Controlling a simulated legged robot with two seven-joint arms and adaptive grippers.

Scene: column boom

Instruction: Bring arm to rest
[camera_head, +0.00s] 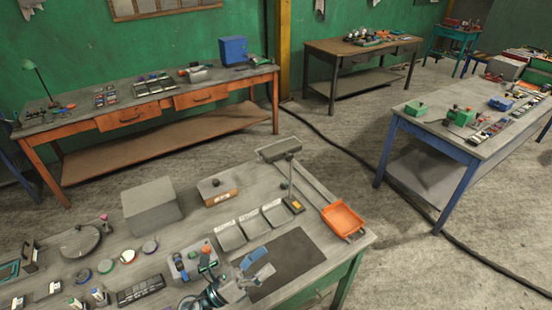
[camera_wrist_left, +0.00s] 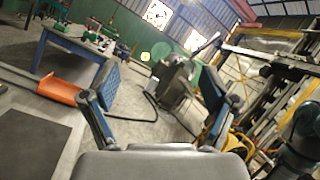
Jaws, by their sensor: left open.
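My left gripper (camera_head: 258,266) is above the near workbench (camera_head: 335,250), close to its front edge and by the dark mat (camera_head: 295,252). Its two blue-grey fingers are spread apart with nothing between them. In the left wrist view the gripper (camera_wrist_left: 160,88) is also open and empty, pointing out over the floor and the hall. The mat shows there too (camera_wrist_left: 35,142), at the lower left. My right gripper is not in view.
An orange tray (camera_head: 343,217) lies at the bench's right corner. Three grey trays (camera_head: 231,235), a grey box (camera_head: 151,204) and a lamp-like stand (camera_head: 290,178) are behind the mat. A blue-legged table (camera_head: 425,135) stands right, across open floor.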

